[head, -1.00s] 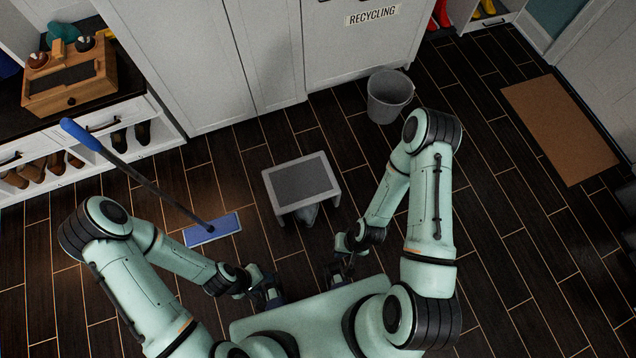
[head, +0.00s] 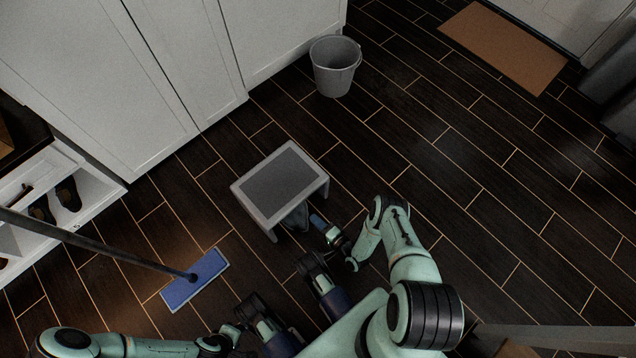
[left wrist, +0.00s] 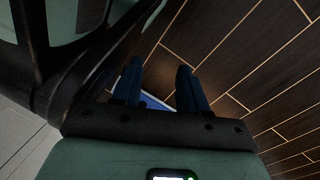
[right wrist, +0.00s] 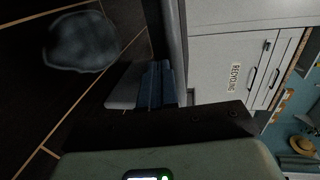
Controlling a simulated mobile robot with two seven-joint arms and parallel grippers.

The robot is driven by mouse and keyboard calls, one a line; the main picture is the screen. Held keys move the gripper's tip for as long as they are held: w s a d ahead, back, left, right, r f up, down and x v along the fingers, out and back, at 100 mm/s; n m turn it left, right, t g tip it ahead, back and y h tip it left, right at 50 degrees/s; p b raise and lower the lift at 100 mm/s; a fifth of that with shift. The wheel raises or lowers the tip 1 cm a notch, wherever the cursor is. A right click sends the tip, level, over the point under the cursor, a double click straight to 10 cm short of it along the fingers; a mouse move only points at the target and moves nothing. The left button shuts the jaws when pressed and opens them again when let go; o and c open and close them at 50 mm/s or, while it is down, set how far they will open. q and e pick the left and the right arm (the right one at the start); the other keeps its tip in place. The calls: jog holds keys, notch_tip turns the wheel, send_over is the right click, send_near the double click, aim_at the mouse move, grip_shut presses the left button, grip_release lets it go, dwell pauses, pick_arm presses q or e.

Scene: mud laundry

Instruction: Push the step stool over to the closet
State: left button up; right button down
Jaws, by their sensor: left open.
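The step stool (head: 243,205) stands upright on the dark floor in the head view, with a white frame and a grey top. The tall white closet doors (head: 150,80) are behind it at the upper left, with bare floor between. My right gripper (head: 318,224) is low beside the stool's right side, its fingers together and nothing seen between them; whether it touches the stool, I cannot tell. My left gripper (left wrist: 158,82) is open and empty, its fingers apart over the floor, in front of the stool. A dark, cloth-like shape (head: 296,218) shows under the stool.
A blue flat mop (head: 196,280) lies left of the stool, its handle crossing leftward. A grey bucket (head: 335,68) stands behind the stool, to the right. A shoe shelf (head: 95,190) is at the left. A brown mat (head: 503,45) lies at the upper right. The right floor is clear.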

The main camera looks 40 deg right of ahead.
aim_at(300, 204)
pick_arm(q)
jog(key=shift+g, duration=0.7)
jog(key=shift+s+a+f+b, duration=0.15)
jog(key=shift+s+f+b, duration=0.35)
jog(key=shift+s, duration=0.4)
jog(key=shift+s+a+f+b, duration=0.1)
jog(key=shift+s+f+b, duration=0.35)
jog(key=shift+s, duration=0.45)
pick_arm(e)
jog(key=shift+r+x, duration=0.2)
jog(key=shift+x, duration=0.9)
jog(key=shift+r+x, duration=0.2)
jog(key=shift+x, duration=0.95)
jog(key=shift+r+x, duration=0.25)
jog(key=shift+x, duration=0.85)
jog(key=shift+w+a+r, duration=0.1)
jog(key=shift+w, duration=0.05)
